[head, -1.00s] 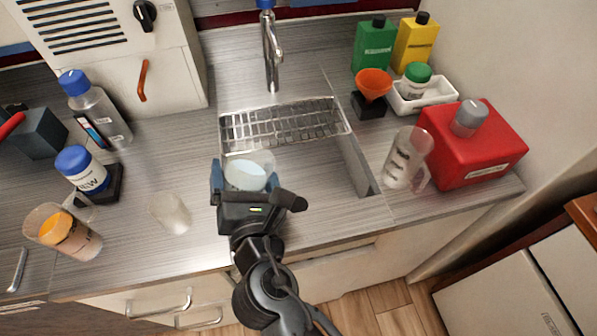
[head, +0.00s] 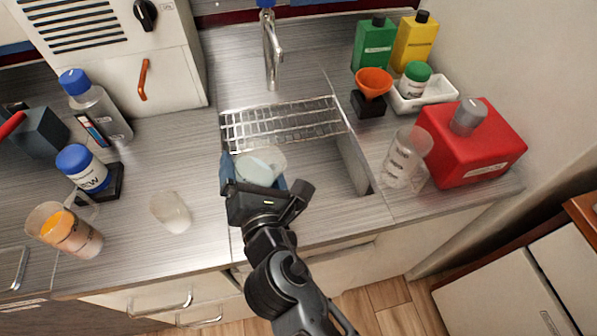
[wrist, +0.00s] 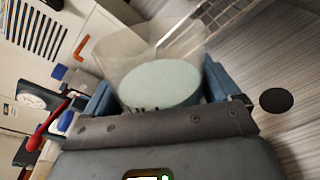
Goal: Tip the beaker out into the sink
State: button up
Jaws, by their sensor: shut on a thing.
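My gripper (head: 254,176) is shut on a clear beaker (head: 272,158) with pale bluish-white contents. In the head view the beaker is tilted, its mouth toward the upper right, over the front left part of the sink (head: 325,185). In the wrist view the beaker (wrist: 150,50) sits between the blue fingers, and the pale liquid (wrist: 160,83) shows inside it. I see no stream leaving it. The sink has a wire rack (head: 280,123) across its back, and the tap (head: 271,50) stands behind.
On the left stand a small clear beaker (head: 171,212), a beaker of orange liquid (head: 66,230) and blue-capped bottles (head: 82,168). On the right are a clear jug (head: 405,158), a red can (head: 470,145) and an orange funnel (head: 374,83). The counter between the small beaker and the sink is clear.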

jog(key=shift+w+d+f+m+g, duration=0.2)
jog(key=shift+f+m+g, duration=0.1)
jog(key=shift+m, duration=0.6)
dwell(0.3)
jog(key=shift+s+r+m+y, duration=0.1)
jog(key=shift+r+m+y, duration=0.2)
jog(key=shift+r+m, duration=0.25)
dwell(1.1)
jog(key=shift+d+f+m+g+y+b, duration=0.1)
jog(key=shift+f+m+g+y+b, duration=0.1)
jog(key=shift+f+m+g+b, duration=0.4)
jog(key=shift+f+m+y+b, duration=0.1)
jog(key=shift+m+y+b, duration=0.15)
jog(key=shift+m, duration=0.6)
dwell(2.4)
jog(key=shift+w+d+r+m+p, duration=0.35)
jog(key=shift+d+m+p, duration=0.1)
jog(key=shift+p, duration=0.75)
